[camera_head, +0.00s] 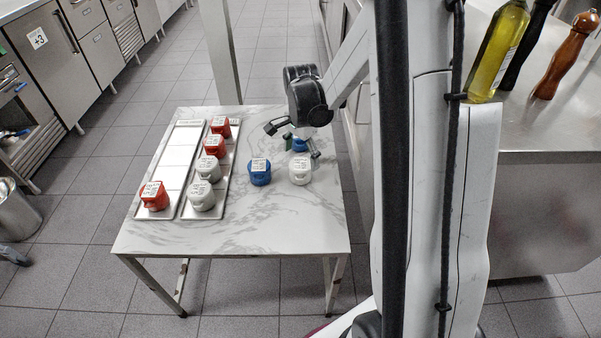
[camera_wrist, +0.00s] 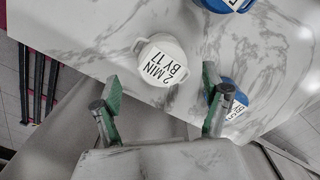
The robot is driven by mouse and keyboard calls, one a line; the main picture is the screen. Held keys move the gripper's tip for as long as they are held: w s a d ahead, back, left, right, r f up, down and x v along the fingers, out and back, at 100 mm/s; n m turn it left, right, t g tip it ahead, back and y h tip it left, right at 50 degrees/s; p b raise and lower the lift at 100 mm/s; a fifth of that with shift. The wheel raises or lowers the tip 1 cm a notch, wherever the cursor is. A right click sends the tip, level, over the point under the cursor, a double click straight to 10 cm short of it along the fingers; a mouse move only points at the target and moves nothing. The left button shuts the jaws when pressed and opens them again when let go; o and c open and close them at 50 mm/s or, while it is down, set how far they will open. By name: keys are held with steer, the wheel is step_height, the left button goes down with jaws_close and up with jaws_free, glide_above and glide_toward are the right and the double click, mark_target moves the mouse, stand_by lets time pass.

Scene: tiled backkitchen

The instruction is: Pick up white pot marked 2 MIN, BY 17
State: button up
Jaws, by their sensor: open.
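The white pot (camera_wrist: 160,62) marked 2 MIN, BY 17 stands on the marble-topped table in the wrist view, its lid label facing the camera. In the head view it appears to be the white pot (camera_head: 300,172) on the right of the table, its label too small to read there. My gripper (camera_wrist: 162,90) is open and empty, its green-padded fingers apart to either side of the pot's near side in the picture. In the head view my gripper (camera_head: 294,142) is over the table just behind that pot.
One blue pot (camera_head: 260,172) stands left of the white pot; another blue pot (camera_head: 299,146) is partly hidden by my gripper and shows beside the right finger (camera_wrist: 236,98). Two trays (camera_head: 172,160) (camera_head: 222,186) at left hold red and white pots. The table's front is clear.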

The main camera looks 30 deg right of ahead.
mark_target(301, 164)
step_height(301, 164, down, 5)
steer(key=shift+w+r+b, duration=0.15)
steer(key=shift+r+b, duration=0.05)
steer(key=shift+b, duration=0.7)
steer(key=shift+c, duration=0.4)
steer(key=c, duration=1.5)
